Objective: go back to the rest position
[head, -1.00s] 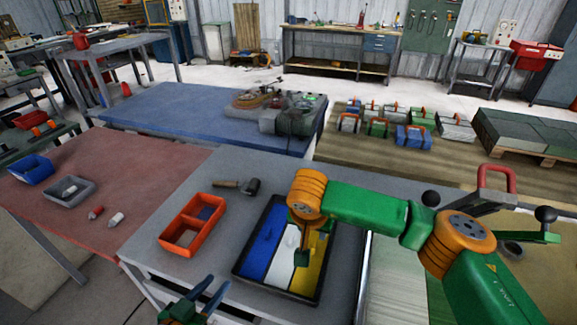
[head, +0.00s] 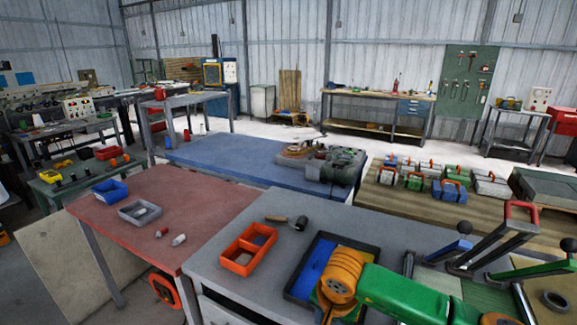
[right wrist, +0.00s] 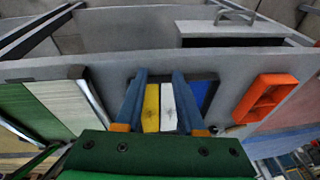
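My right arm reaches in from the right in the head view, with its wrist over the dark tray (head: 303,264). My right gripper (right wrist: 160,75) shows in the right wrist view with its two blue fingers apart and nothing held between them. Beyond the fingers lie the tray's yellow piece (right wrist: 151,105), white piece (right wrist: 168,104) and blue piece (right wrist: 201,92). In the head view the arm hides part of the tray, and the right fingers cannot be made out. My left gripper is in neither current view.
An orange divided bin (head: 247,250) and a hammer (head: 290,221) are on the grey table (head: 217,258). A red table (head: 130,207) at the left holds a blue bin (head: 110,190) and a grey bin (head: 139,211).

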